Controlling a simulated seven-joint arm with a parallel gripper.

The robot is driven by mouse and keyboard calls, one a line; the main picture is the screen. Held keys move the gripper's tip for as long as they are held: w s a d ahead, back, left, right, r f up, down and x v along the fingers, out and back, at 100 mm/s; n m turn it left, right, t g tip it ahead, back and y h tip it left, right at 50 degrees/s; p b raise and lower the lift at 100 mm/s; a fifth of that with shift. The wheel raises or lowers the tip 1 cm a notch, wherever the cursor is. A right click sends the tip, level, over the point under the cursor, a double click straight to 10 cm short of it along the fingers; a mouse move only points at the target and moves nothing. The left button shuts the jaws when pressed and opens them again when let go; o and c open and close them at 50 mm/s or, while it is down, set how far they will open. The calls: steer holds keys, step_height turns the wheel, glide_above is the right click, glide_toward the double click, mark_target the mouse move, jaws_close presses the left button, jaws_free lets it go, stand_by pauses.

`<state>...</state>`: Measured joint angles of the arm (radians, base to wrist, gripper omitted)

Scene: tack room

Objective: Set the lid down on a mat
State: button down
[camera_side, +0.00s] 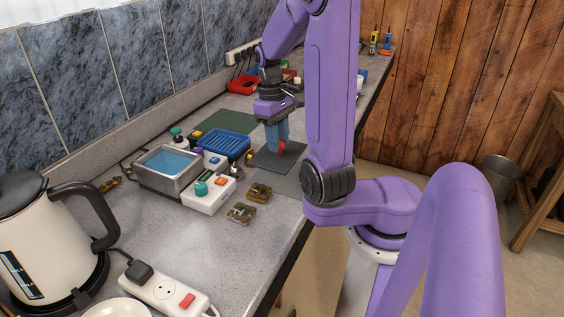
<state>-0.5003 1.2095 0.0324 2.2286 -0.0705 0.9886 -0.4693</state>
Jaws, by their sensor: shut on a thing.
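My gripper (277,150) points down with its blue fingers over the dark grey mat (262,160). It is shut on a small red thing (282,146), which looks like the lid and is mostly hidden by the fingers. I cannot tell whether the lid touches the mat or hangs just above it. A dark green mat (222,122) lies flat farther back, left of my gripper.
A kettle (40,235) and power strip (165,287) stand in front. The counter's open edge is at right.

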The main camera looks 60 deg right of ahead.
mark_target(278, 155)
steer(key=shift+f, duration=2.55)
steer(key=c, duration=0.8)
jaws_free()
steer(key=shift+f, duration=0.1)
